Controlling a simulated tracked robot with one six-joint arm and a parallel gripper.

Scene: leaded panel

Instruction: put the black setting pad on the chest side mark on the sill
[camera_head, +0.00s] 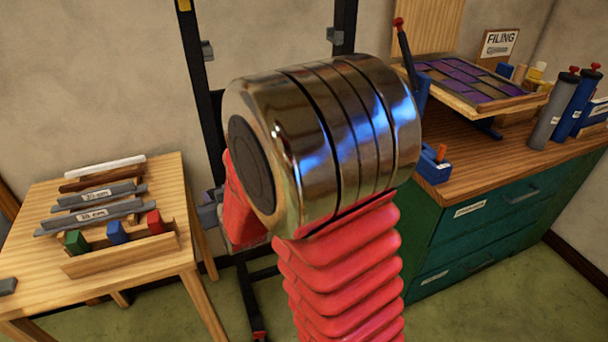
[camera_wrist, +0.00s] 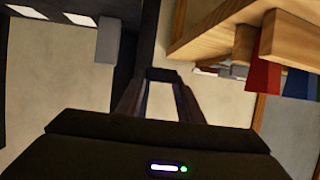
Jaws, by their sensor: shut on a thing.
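My gripper (camera_wrist: 161,82) shows in the wrist view, its two dark fingers drawn toward each other. A small dark piece (camera_wrist: 162,73) between the fingertips looks like the black setting pad, though its outline is hard to make out. In the head view my own arm fills the middle and hides the gripper and pad. Behind it stands a black upright frame (camera_head: 204,95) with grey tabs. Its lower part is largely covered, and I cannot make out the sill or the chest side mark.
A wooden side table (camera_head: 130,280) at left holds labelled grey bars (camera_head: 95,214), and a wooden rack (camera_head: 120,255) with green, blue and red blocks. At right, a green drawer bench (camera_head: 480,235) carries a purple panel (camera_head: 470,80) and several tubes (camera_head: 552,108).

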